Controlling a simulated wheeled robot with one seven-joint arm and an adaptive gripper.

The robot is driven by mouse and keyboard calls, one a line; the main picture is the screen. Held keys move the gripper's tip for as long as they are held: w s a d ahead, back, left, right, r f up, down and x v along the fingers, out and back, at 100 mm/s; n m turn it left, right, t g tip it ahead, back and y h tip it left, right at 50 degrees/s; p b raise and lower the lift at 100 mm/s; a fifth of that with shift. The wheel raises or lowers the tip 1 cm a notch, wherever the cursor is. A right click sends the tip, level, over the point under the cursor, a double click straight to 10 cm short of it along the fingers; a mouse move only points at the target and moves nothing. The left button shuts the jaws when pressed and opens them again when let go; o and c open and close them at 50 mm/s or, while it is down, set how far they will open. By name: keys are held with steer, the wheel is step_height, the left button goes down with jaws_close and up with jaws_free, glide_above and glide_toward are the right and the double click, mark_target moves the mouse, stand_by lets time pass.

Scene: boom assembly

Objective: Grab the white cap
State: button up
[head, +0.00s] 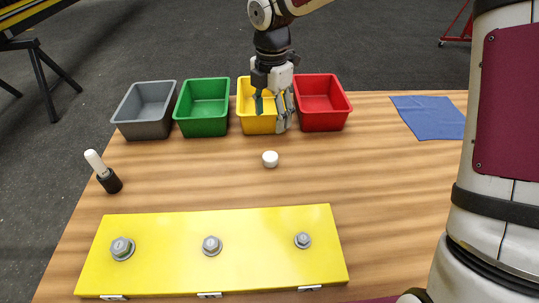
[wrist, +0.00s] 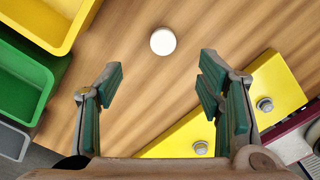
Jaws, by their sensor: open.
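The white cap (head: 270,159) is a small round piece sitting on the wooden table, in front of the yellow and red bins. In the wrist view the white cap (wrist: 163,41) lies beyond the fingertips, between their lines and a little above them in the picture. My gripper (head: 271,112) is open and empty, above the table in front of the yellow bin. The gripper does not touch the cap.
Grey (head: 146,107), green (head: 203,105), yellow (head: 246,124) and red (head: 320,105) bins line the back edge. A yellow plate (head: 170,250) with bolts lies at the front. A blue cloth (head: 430,118) lies at right. Wood around the cap is clear.

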glide_above(270, 156)
steer(key=f, duration=0.7)
steer(key=shift+w+d+f, duration=0.15)
steer(key=shift+w+f, duration=0.2)
steer(key=shift+w, duration=0.05)
steer(key=shift+s+f+p, duration=0.2)
steer(key=shift+f, duration=1.15)
steer(key=shift+s+f+p, duration=0.15)
steer(key=shift+f, duration=1.15)
steer(key=c, duration=0.9)
